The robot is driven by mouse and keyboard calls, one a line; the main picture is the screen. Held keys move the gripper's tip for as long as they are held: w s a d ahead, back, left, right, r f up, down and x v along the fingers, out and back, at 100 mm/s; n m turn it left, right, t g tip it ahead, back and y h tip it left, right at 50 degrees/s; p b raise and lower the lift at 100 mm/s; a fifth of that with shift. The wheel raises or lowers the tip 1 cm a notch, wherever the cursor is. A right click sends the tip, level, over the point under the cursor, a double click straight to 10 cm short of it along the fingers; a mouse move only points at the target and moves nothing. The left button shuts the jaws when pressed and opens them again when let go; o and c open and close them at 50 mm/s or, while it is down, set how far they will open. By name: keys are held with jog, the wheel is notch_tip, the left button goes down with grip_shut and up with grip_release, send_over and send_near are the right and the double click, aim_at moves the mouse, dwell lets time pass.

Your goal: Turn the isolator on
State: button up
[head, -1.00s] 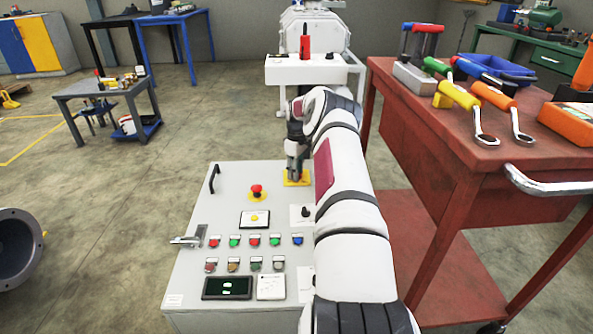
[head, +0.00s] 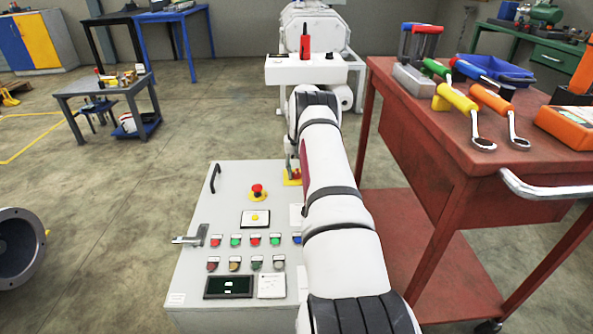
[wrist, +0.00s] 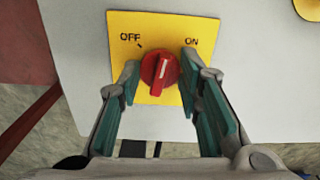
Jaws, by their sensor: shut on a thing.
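The isolator is a red rotary knob (wrist: 160,72) on a yellow plate (wrist: 150,25) marked OFF at left and ON at right. Its white pointer line stands nearly upright in the wrist view, leaning slightly right, between the two labels. My gripper (wrist: 160,70) has one finger on each side of the knob and is shut on it. In the head view the yellow plate (head: 290,182) lies at the far right of the grey cabinet top (head: 225,190), with the red knob (head: 295,173) just showing. My arm hides most of the gripper there.
The cabinet top also carries a red emergency button (head: 257,190), a black handle (head: 215,178) and several coloured buttons. A red tool cart (head: 440,140) stands close to the right of my arm. The floor to the left is mostly free.

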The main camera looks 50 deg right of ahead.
jog(key=m, duration=0.6)
jog(key=shift+m, duration=0.3)
dwell(0.4)
jog(key=o, duration=1.1)
jog(key=shift+o, duration=0.2)
notch_tip(320, 180, up, 12)
